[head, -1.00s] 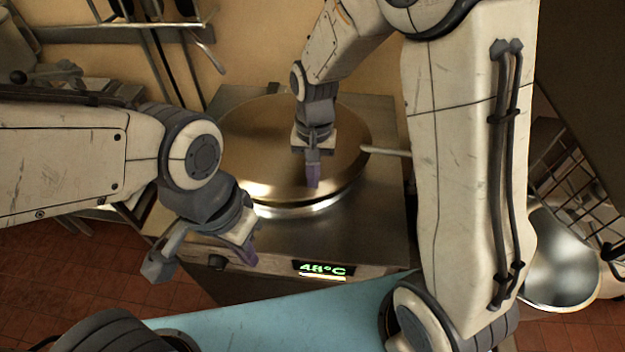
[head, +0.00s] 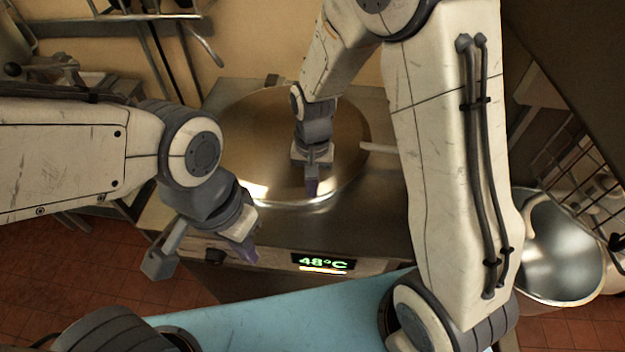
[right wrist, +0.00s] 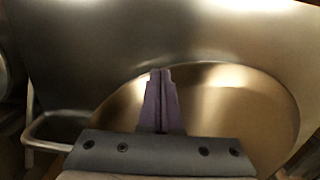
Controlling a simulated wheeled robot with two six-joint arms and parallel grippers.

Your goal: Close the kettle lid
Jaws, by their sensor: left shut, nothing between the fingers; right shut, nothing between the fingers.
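The kettle lid (head: 250,135) is a large round bronze-coloured metal disc. It lies flat over the steel kettle (head: 375,220), with no clear gap at its front edge. The lid also shows in the right wrist view (right wrist: 225,110). My right gripper (head: 312,188) is shut and empty, fingers pointing down at the front part of the lid; I cannot tell whether they touch it. Its closed fingers show in the right wrist view (right wrist: 160,72). My left gripper (head: 250,254) is shut and empty in front of the kettle's front left edge.
A pale bar (head: 378,148) sticks out at the lid's right side. The kettle's front panel has a display (head: 322,263) reading 48°C and a dark knob (head: 214,256). A metal bowl (head: 560,250) stands at the right, below a wire rack (head: 590,185).

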